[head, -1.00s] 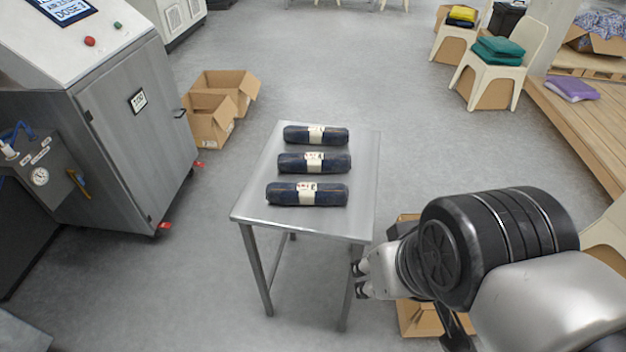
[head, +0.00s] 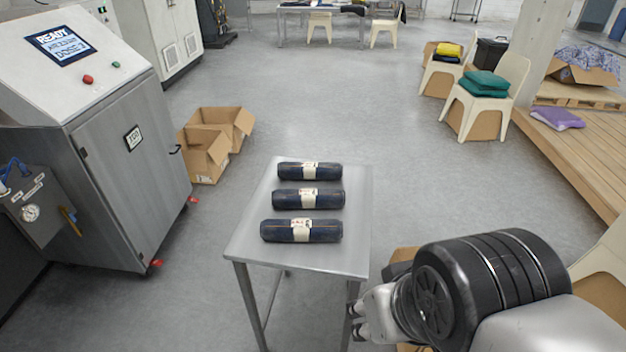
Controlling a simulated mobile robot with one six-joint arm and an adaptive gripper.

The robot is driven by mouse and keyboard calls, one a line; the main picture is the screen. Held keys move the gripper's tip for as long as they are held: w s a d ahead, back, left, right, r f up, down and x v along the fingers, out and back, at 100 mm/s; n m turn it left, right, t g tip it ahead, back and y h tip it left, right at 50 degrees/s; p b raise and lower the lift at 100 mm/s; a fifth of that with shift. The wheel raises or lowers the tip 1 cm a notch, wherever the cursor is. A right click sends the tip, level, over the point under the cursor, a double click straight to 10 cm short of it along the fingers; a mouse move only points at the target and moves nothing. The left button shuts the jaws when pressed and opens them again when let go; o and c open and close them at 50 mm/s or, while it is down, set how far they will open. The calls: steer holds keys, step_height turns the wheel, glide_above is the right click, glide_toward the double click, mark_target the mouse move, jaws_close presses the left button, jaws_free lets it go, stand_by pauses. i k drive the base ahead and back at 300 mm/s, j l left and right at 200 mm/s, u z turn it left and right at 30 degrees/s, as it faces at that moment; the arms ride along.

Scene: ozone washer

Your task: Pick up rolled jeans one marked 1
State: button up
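Three dark blue rolled jeans lie in a row on a small metal table (head: 350,225) in the head view, each with a pale paper band. The near roll (head: 301,231), the middle roll (head: 308,199) and the far roll (head: 309,171) lie crosswise, apart from one another. The bands carry small red marks; the numbers are too small to read. My gripper (head: 355,323) is right of the table's front edge, below the tabletop level in the picture, touching none of the rolls. Its fingertips appear spread with nothing between them.
A grey washer cabinet (head: 135,170) with a lit screen stands at left. Chairs with folded cloth (head: 483,84) and a wooden platform (head: 585,150) are at right.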

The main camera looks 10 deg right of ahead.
mark_target(307, 170)
steer(key=i+j+u, duration=0.4)
steer(key=j, duration=0.2)
steer(key=i+j+u, duration=0.25)
steer(key=j+u, duration=0.2)
steer(key=i+j+u, duration=0.6)
steer(key=i+u, duration=0.2)
steer(key=i+l+z, duration=0.1)
steer(key=i+z, duration=0.2)
steer(key=z, duration=0.15)
steer(key=i+z, duration=0.4)
steer(key=i+j+z, duration=0.15)
steer(key=z, duration=0.3)
steer(key=i+j+z, duration=0.25)
steer(key=z, duration=0.15)
steer(key=i+l+z, duration=0.15)
steer(key=z, duration=0.35)
steer(key=i+z, duration=0.25)
steer(key=z, duration=0.2)
steer(key=i+z, duration=0.25)
steer(key=z, duration=0.25)
steer(key=i+j+z, duration=0.1)
steer(key=z, duration=0.35)
steer(key=i+j+z, duration=0.2)
steer(key=z, duration=0.3)
steer(key=i+j+z, duration=0.45)
